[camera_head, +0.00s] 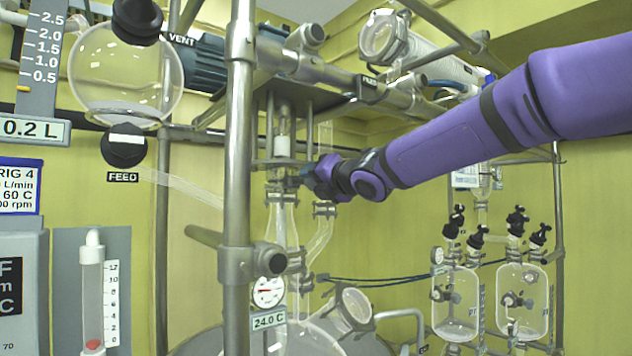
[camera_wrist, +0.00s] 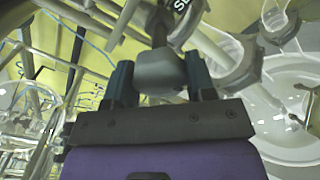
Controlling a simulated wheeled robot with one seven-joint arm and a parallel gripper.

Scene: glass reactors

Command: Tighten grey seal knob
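The grey seal knob (camera_wrist: 160,70) shows in the wrist view as a rounded grey block on a dark stem. My gripper (camera_wrist: 160,82) has one dark teal finger on each side of it, and the knob fills the gap between them, so the gripper looks shut on it. In the head view my purple arm reaches in from the right, and my gripper (camera_head: 293,183) is at the seal below the stirrer shaft, above the glass reactor neck. The knob is hidden there by the gripper and metal parts.
A steel upright (camera_head: 238,150) stands left of the gripper. A glass feed flask (camera_head: 125,80) is at upper left. Two small glass vessels (camera_head: 455,303) (camera_head: 522,302) with black valves stand at right.

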